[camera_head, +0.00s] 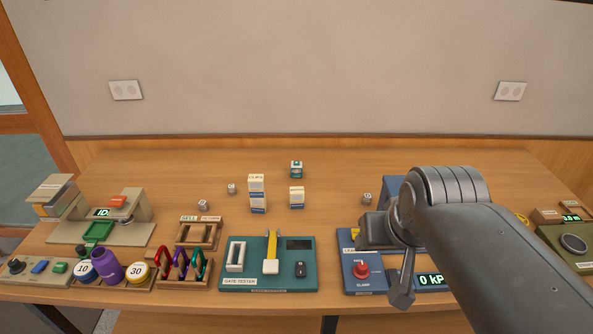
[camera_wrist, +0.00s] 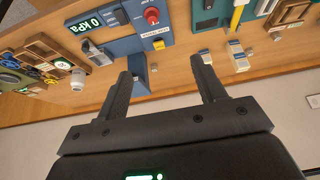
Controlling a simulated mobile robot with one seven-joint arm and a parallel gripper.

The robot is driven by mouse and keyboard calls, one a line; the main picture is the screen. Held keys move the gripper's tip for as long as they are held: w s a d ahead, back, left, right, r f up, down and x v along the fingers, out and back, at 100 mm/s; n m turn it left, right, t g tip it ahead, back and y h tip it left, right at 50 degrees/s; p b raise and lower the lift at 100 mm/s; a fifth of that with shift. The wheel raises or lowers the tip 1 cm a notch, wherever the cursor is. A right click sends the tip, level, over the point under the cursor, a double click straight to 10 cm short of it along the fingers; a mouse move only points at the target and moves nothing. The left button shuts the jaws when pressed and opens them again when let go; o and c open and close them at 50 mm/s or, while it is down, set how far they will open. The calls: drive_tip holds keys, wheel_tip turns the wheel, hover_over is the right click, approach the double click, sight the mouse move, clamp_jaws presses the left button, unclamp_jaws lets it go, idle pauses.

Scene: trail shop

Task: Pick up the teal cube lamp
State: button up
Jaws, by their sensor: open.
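A small teal cube with a white band, which looks like the teal cube lamp (camera_head: 296,169), sits on the table toward the back, near the middle in the head view. It stands behind a white and blue box (camera_head: 297,197) and apart from it. I cannot make out the cube in the wrist view, where a finger may cover it. My gripper (camera_wrist: 161,72) is open, with nothing between its two fingers. In the head view my arm is at the right, over the blue clamp station, well to the right of the cube and nearer the front.
Stacked white and blue boxes (camera_head: 257,194) stand left of the cube, toward the front. Small grey dice (camera_head: 232,188) lie about. A teal gate tester (camera_head: 233,281) and the blue clamp station (camera_head: 349,283) line the front. The table behind the cube is clear up to the wall.

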drive_tip(key=w+a+r, duration=0.1)
drive_tip(key=w+r, duration=0.1)
drive_tip(key=w, duration=0.5)
drive_tip(key=w+a+r, duration=0.1)
drive_tip(key=w+r, duration=0.1)
drive_tip(key=w, duration=0.5)
drive_tip(key=g, duration=0.1)
hover_over(296, 164)
drive_tip(key=s, duration=0.3)
wheel_tip(296, 164, down, 18)
drive_tip(key=x, duration=1)
drive_tip(key=shift+s+f, duration=0.15)
drive_tip(key=shift+f, duration=0.25)
drive_tip(key=shift+c, duration=0.2)
drive_tip(key=c, duration=1.1)
